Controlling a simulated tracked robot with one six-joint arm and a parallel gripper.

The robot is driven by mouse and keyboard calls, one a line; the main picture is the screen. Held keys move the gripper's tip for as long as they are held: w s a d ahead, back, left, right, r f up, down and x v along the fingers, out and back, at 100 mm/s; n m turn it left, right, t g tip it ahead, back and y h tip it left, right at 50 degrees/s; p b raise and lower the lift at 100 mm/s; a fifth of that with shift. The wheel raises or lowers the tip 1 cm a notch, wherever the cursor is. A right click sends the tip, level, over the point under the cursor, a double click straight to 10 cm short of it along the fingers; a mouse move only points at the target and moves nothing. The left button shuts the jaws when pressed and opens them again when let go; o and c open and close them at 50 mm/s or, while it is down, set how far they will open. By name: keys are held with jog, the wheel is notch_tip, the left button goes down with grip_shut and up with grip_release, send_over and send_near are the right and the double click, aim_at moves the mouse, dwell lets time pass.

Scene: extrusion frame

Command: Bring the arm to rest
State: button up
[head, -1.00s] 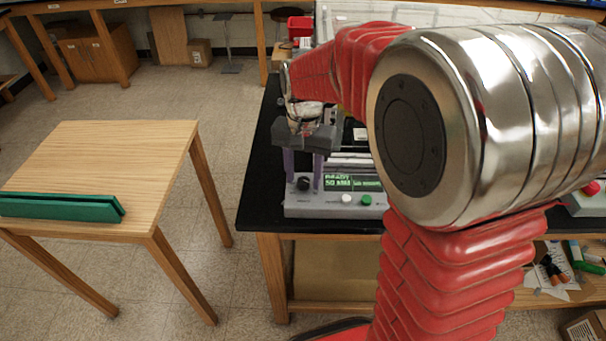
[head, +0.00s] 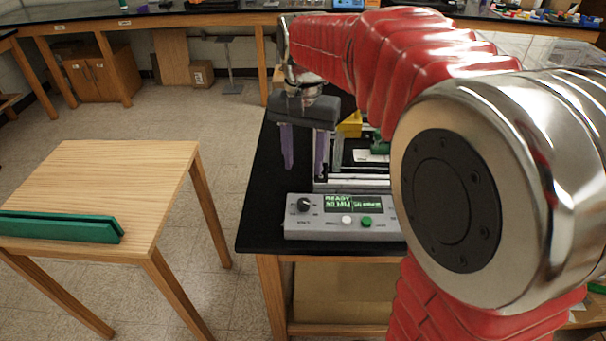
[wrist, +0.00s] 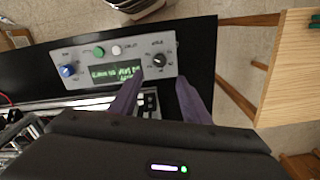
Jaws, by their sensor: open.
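My red-sleeved arm rises at the right of the head view and reaches back over the black bench (head: 262,215). My gripper (head: 304,165) hangs from it, pointing down, with its two purple fingers apart and nothing between them. It is above the bench, behind the grey control box (head: 340,228) with a green lit display. In the wrist view my gripper (wrist: 160,100) has both fingers spread over the bench near the control box (wrist: 118,62). My large arm joint hides the right side of the bench in the head view.
A wooden table (head: 110,180) with a green channel-shaped piece (head: 60,227) on it stands at the left, apart from the bench. A metal frame with a yellow part (head: 350,125) and a green part (head: 379,147) lies behind the control box. Open floor separates the table and bench.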

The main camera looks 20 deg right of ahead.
notch_tip(320, 180, up, 2)
dwell(0.6)
jog(key=s+f+n+t, duration=0.2)
jog(key=s+n, duration=0.1)
jog(key=s, duration=0.6)
jog(key=s+f+n+t, duration=0.2)
jog(key=s+n+t, duration=0.1)
jog(key=s, duration=0.6)
jog(key=shift+s+a+n+t, duration=0.2)
jog(key=shift+s+n+t, duration=0.1)
jog(key=shift+s+n, duration=0.1)
